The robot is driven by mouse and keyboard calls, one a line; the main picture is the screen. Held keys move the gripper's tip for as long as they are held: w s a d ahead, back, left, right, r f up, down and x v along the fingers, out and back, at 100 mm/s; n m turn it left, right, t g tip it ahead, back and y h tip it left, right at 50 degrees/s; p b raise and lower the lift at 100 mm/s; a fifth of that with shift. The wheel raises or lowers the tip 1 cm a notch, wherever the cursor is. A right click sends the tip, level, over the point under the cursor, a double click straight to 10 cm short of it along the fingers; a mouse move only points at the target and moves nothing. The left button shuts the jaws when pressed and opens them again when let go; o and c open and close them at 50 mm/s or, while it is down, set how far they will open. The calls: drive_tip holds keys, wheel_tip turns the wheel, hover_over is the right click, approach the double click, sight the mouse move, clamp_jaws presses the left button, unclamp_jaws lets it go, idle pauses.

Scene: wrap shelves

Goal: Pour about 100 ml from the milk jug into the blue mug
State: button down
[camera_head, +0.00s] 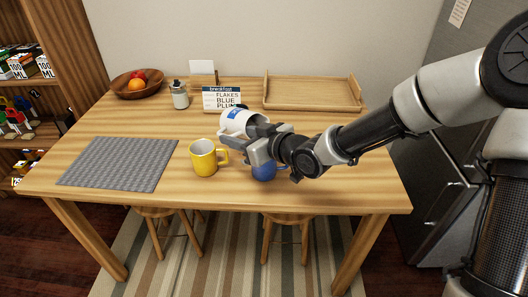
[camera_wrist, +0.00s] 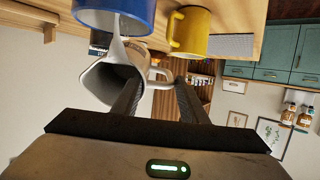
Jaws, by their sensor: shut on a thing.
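The white milk jug (camera_head: 236,120) with a blue label is in my gripper (camera_head: 256,142), tipped well over above the table. In the wrist view, where the scene appears upside down, the jug (camera_wrist: 98,82) shows its open mouth, and my fingers (camera_wrist: 158,84) are shut on its handle side. A white stream of milk (camera_wrist: 117,42) runs from the jug's lip to the blue mug (camera_wrist: 115,10). In the head view the blue mug (camera_head: 264,173) stands on the table below my gripper, its upper part hidden. The milk level inside it cannot be seen.
A yellow mug (camera_head: 203,158) stands close left of the blue mug. A grey placemat (camera_head: 120,162) lies at the left. The table's right front is clear.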

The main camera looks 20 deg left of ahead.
drive_tip(key=shift+s+d+r, duration=0.1)
drive_tip(key=shift+r, duration=0.05)
idle(0.3)
drive_tip(key=shift+a+r+p, duration=0.25)
drive_tip(key=shift+r+p, duration=0.25)
drive_tip(key=shift+p, duration=0.25)
drive_tip(key=p, duration=0.1)
drive_tip(key=h+p, duration=0.1)
drive_tip(key=p, duration=0.1)
drive_tip(key=shift+w+a+r+g, duration=0.2)
drive_tip(key=shift+r+g, duration=0.1)
drive_tip(key=shift+g, duration=0.1)
drive_tip(key=h+p, duration=0.1)
drive_tip(key=p, duration=0.1)
drive_tip(key=g+h+p, duration=0.1)
drive_tip(key=p, duration=0.2)
drive_tip(key=shift+w+a+r, duration=0.15)
drive_tip(key=shift+r, duration=0.1)
wheel_tip(320, 180, down, 2)
drive_tip(key=shift+w+h, duration=0.1)
drive_tip(key=shift+h, duration=0.3)
drive_tip(key=shift+r+g+p, duration=0.1)
drive_tip(key=shift+g+p, duration=0.2)
drive_tip(key=shift+p, duration=0.25)
drive_tip(key=shift+f+h, duration=0.2)
drive_tip(key=shift+h, duration=0.2)
drive_tip(key=shift+r, duration=0.1)
